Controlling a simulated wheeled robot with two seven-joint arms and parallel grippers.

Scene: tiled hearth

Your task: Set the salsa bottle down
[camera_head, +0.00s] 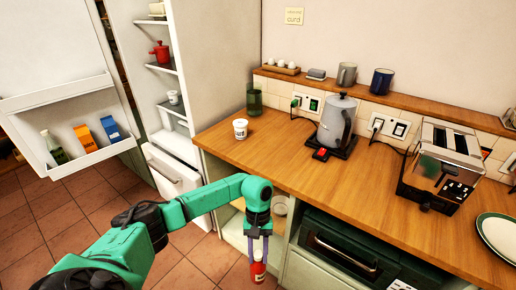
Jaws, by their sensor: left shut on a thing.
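My left gripper (258,246) points down in front of the counter's open lower shelf, below the countertop's front edge. It is shut on the salsa bottle (258,271), a red bottle with a pale patch, which hangs between the fingers. Its upper part is partly hidden by the fingers. I cannot tell whether its base touches anything. My right gripper is not in view.
An oven (345,250) sits below. An open fridge door (70,120) stands at left.

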